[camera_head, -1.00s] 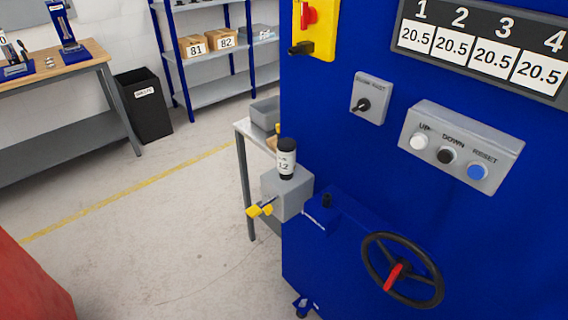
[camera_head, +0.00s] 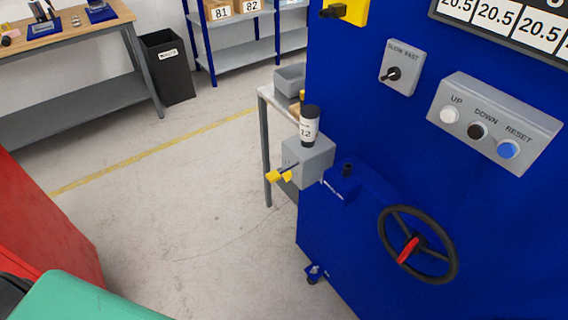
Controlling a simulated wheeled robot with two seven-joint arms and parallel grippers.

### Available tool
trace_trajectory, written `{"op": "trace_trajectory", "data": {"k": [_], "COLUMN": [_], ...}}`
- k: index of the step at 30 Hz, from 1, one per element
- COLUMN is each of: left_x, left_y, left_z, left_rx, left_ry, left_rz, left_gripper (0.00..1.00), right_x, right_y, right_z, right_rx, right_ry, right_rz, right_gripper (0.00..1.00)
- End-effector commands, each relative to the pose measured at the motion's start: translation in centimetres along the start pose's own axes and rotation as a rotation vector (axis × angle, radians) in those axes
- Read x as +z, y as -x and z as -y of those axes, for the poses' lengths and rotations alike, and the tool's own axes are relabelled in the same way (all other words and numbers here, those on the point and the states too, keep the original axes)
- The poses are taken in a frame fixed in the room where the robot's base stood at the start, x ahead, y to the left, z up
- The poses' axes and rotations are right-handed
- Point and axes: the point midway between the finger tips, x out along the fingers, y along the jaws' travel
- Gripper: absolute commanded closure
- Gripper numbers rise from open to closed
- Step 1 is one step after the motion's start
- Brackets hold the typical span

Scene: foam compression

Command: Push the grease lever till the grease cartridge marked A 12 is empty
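The grease cartridge (camera_head: 309,127) is a dark cylinder with a white label on which "12" can be read; the rest of the label is too small to tell. It stands upright on a grey block (camera_head: 311,165) at the left side of the blue machine (camera_head: 340,225). The grease lever (camera_head: 281,176) has a yellow end and sticks out to the left from the block. Neither gripper is in view, and nothing touches the lever or the cartridge.
A black handwheel (camera_head: 418,245) with a red handle is on the machine front. A button panel (camera_head: 495,122) and a SLOW/FAST switch (camera_head: 402,68) are above. A green shape (camera_head: 85,298) fills the lower left corner, beside a red surface (camera_head: 45,225). The floor left of the lever is clear.

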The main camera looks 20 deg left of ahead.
Motion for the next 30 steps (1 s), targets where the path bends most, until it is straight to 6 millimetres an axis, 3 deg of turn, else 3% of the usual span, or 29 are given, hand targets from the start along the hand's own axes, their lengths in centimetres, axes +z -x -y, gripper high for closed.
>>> {"op": "trace_trajectory", "data": {"k": [3, 8, 30], "left_x": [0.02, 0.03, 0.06], "left_y": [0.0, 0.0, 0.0], "left_z": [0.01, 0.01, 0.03], "left_rx": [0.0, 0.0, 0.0], "left_ry": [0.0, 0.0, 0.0], "left_rz": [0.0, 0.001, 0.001], "left_gripper": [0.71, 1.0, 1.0], "right_x": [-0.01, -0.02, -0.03], "right_y": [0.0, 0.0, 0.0], "right_z": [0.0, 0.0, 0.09], "right_rx": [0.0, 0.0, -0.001], "right_ry": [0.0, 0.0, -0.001], "right_rz": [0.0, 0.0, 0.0], "right_gripper": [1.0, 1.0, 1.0]}}
